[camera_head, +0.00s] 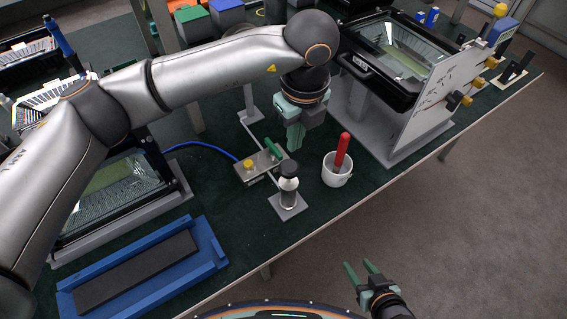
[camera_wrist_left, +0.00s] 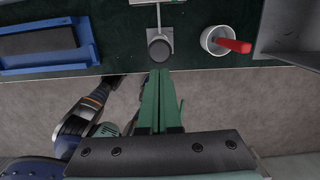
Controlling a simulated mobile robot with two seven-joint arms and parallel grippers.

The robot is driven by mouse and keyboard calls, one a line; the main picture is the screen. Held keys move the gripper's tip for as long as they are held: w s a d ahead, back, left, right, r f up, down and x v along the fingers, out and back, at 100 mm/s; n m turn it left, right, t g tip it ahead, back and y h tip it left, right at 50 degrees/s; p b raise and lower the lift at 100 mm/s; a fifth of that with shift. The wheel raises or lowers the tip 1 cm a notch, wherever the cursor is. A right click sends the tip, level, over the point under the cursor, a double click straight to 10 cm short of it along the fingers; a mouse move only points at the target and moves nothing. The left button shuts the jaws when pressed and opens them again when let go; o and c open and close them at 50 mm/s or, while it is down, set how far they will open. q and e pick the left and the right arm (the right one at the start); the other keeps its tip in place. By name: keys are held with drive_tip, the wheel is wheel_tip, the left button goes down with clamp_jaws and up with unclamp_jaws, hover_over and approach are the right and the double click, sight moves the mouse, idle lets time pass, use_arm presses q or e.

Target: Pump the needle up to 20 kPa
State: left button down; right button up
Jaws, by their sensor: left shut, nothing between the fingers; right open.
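The hand pump (camera_head: 289,188) stands upright on a small grey base plate, with a black round knob (camera_head: 288,168) on top. The knob also shows in the left wrist view (camera_wrist_left: 160,48). My left gripper (camera_head: 293,147) is shut and empty, pointing down just above and behind the knob; I cannot tell whether it touches. Its green fingers fill the middle of the left wrist view (camera_wrist_left: 159,74). A valve block (camera_head: 257,167) with a green lever and yellow knob sits behind the pump. My right gripper (camera_head: 362,270) is open and empty, off the table's front edge. I see no readable needle.
A white cup (camera_head: 336,178) holding a red-handled tool (camera_head: 343,149) stands right of the pump. A blue tray (camera_head: 215,258) with a dark pad lies front left. A blue hose (camera_head: 205,147) runs left from the block. A framed housing and upright panel (camera_head: 430,100) stand right.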

sight(291, 167)
idle(0.4)
use_arm(q)
drive_tip(key=shift+w+a+f+b, duration=0.15)
drive_tip(key=shift+f+b, duration=0.75)
drive_tip(key=shift+f, duration=0.9)
drive_tip(key=shift+w+a+f+b, duration=0.15)
drive_tip(key=shift+f+b, duration=0.75)
drive_tip(key=shift+f, duration=0.85)
drive_tip(key=shift+d, duration=0.1)
